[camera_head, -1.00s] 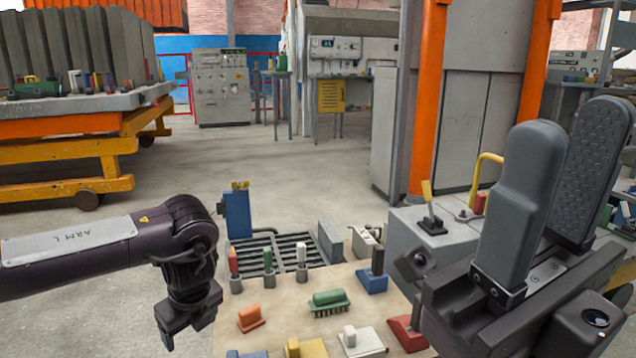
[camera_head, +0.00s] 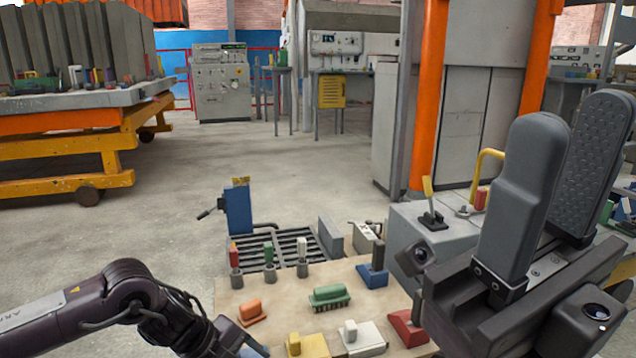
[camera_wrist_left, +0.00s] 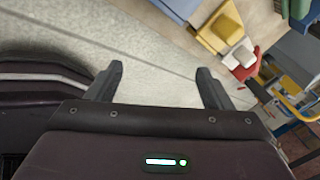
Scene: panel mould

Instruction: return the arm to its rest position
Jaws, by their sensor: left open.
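My left arm (camera_head: 125,300) comes in low at the left of the head view, bent downward by the near left corner of the beige board. Its gripper tips are hard to make out there. In the left wrist view, my left gripper (camera_wrist_left: 157,85) has its two fingers wide apart with nothing between them, above bare grey floor. My right gripper (camera_head: 575,120) stands large at the right of the head view, fingers pointing up. A gap shows between its pads, and it holds nothing.
The beige board (camera_head: 285,325) carries a green brush (camera_head: 329,296), an orange block (camera_head: 250,311), yellow, white and red blocks, and a blue one (camera_head: 373,274). Behind it are a metal grate (camera_head: 290,245) and a grey box with a yellow lever (camera_head: 429,205). Open floor lies left.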

